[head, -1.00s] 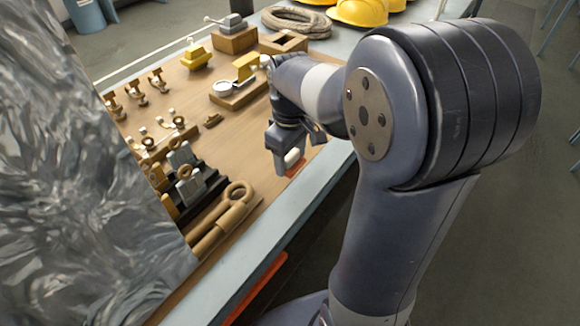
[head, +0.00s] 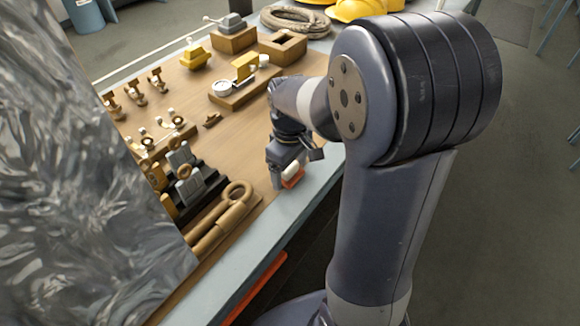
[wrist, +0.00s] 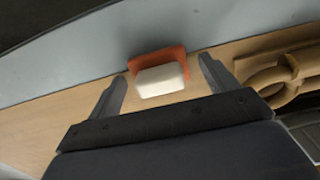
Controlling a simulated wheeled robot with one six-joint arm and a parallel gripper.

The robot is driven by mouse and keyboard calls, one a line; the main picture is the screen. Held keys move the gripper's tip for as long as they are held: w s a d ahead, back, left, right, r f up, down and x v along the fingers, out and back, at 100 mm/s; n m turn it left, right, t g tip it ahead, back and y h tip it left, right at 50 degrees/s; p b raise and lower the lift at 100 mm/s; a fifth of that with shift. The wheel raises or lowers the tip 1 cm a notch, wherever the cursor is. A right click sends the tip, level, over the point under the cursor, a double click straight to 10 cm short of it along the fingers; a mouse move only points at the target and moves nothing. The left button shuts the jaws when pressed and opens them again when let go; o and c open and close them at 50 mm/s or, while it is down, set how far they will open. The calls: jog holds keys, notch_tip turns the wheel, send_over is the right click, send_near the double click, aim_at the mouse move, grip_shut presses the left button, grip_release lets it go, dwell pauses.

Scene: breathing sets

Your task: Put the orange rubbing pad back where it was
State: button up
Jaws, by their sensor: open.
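The orange rubbing pad (head: 293,181) is at the front edge of the wooden board, with a cream-white block on its near side in the wrist view. The orange part (wrist: 157,55) shows there behind the white block (wrist: 160,79). My gripper (head: 284,183) is low over the board's front edge at the pad. In the wrist view my gripper (wrist: 158,80) is open, one finger on each side of the white block, with gaps on both sides. Whether the pad lies flat is hard to tell.
A tan looped clamp (head: 232,204) lies left of the pad, near the right finger in the wrist view. Grey blocks and brass fittings (head: 180,160) stand beyond it. A dial on a wooden base (head: 235,90) is farther back. The middle of the board is clear.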

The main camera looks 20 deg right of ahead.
notch_tip(320, 180, up, 12)
dwell(0.6)
dwell(1.5)
